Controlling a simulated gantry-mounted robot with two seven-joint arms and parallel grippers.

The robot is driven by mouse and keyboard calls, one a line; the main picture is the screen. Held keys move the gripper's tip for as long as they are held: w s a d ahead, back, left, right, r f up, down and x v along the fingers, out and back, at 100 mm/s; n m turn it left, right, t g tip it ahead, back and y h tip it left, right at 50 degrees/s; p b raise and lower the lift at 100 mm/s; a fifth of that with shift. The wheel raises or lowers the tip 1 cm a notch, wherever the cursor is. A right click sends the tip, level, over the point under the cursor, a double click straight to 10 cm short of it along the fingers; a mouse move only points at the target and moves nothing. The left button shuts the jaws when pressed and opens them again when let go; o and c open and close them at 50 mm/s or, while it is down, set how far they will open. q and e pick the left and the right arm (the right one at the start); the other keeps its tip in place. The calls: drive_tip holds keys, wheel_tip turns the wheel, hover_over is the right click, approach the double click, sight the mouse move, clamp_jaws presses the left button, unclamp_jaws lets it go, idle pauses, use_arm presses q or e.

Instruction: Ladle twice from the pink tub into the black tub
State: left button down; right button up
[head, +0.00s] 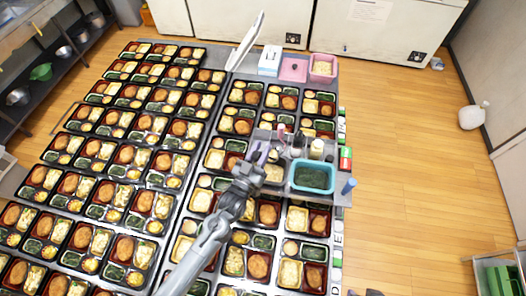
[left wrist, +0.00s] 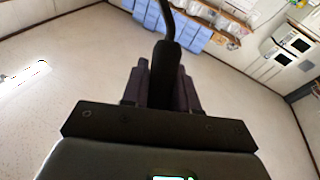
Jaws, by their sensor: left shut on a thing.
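The pink tub (head: 322,68) stands at the back right of the table in the head view, with pale food inside. My left gripper (head: 257,160) is over the middle of the table, well in front of the pink tub. In the left wrist view it (left wrist: 160,88) is shut on a black handle (left wrist: 166,62), from which a thin dark rod curves upward. This looks like the ladle; its bowl is not clearly seen. A small container with pale contents (head: 274,174) sits just right of the gripper. I cannot pick out the black tub with certainty.
A turquoise tub (head: 332,178) with dark green food stands right of the gripper. A pink tray (head: 293,68) lies beside the pink tub. Rows of filled bento trays (head: 130,160) cover most of the table.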

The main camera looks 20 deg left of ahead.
use_arm(q)
drive_tip(key=shift+s+a+f+n+t+b, duration=0.15)
drive_tip(key=shift+s+f+t+b, duration=0.35)
drive_tip(key=shift+b, duration=0.8)
drive_tip(key=shift+s+a+f+n+t+b, duration=0.15)
drive_tip(key=shift+s+f+t+b, duration=0.3)
drive_tip(key=shift+b, duration=0.8)
drive_tip(key=s+a+f+n+t+y+b, duration=0.1)
drive_tip(key=s+f+n+t+y+b, duration=0.1)
drive_tip(key=b, duration=1.3)
wheel_tip(320, 180, down, 3)
drive_tip(key=s+n+t, duration=0.1)
drive_tip(key=s+t, duration=0.1)
drive_tip(key=t, duration=0.1)
drive_tip(key=shift+s+a+r, duration=0.15)
drive_tip(key=shift+a+r, duration=0.05)
